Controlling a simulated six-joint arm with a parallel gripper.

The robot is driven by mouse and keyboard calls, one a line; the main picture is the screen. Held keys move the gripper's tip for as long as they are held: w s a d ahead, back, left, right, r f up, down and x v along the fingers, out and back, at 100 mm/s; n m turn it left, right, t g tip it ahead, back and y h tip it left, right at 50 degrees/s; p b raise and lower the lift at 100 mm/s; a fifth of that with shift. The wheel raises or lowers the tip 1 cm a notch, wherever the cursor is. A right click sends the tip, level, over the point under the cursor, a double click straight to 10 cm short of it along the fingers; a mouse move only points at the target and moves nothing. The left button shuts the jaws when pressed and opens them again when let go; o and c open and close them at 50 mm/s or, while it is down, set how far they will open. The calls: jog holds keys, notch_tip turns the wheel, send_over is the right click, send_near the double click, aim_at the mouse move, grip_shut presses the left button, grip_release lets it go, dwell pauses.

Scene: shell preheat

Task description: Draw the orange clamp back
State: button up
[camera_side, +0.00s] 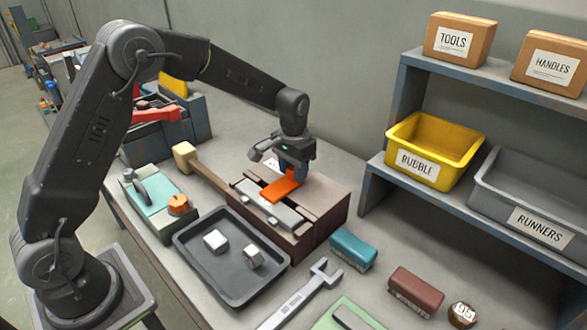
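The orange clamp (281,190) lies on top of a brown block-shaped fixture (322,208), across the grey metal plates (268,207) there. My gripper (290,170) is low over the clamp's far end.
A dark tray (205,279) with two pale blocks lies in front of the fixture. A mallet (186,157) lies to its left. Teal (353,248) and brown (415,289) brushes and a wrench (322,281) lie in front. A shelf with a yellow bin (433,145) stands right.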

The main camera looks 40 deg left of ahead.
grip_shut()
jog(key=shift+w+r, duration=0.1)
jog(key=shift+w, duration=2.4)
jog(key=shift+o, duration=1.6)
grip_release()
notch_tip(320, 180, up, 14)
